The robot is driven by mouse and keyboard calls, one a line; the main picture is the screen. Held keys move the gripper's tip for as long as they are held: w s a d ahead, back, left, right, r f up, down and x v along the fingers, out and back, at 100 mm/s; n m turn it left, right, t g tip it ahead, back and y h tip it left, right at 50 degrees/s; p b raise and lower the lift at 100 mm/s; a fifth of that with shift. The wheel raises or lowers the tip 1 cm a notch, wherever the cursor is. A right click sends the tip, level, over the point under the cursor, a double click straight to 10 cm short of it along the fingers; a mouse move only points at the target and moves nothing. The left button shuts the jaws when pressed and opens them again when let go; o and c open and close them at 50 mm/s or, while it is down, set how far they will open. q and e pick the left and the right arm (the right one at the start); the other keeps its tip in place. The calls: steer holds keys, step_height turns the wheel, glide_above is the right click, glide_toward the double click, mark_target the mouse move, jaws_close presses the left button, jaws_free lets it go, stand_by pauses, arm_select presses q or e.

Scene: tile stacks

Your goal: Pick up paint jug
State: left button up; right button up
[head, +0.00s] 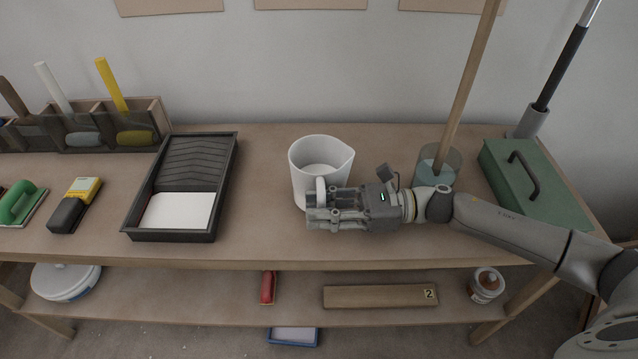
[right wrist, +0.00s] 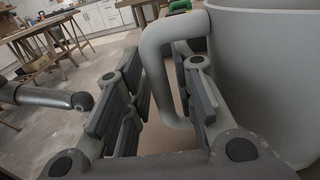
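The paint jug (head: 318,157) is a white pouring jug with a spout at the right of its rim. It stands upright on the workbench. My right gripper (head: 318,208) is at the jug's near side, at its handle. In the right wrist view the jug (right wrist: 262,70) fills the right side, and its loop handle (right wrist: 158,60) passes between the fingers of my right gripper (right wrist: 160,105). The fingers are apart, with a gap visible to the handle's left. My left gripper is not in view.
A black paint tray (head: 180,236) lies left of the jug. A glass container (head: 452,160) with a wooden stick stands behind my right wrist, and a green toolbox (head: 530,180) is at the right. The bench's front edge (head: 250,262) is close. Bare bench lies between tray and jug.

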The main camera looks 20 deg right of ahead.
steer(key=shift+c, duration=0.3)
jaws_close()
steer(key=shift+r, duration=0.1)
steer(key=shift+r, duration=0.1)
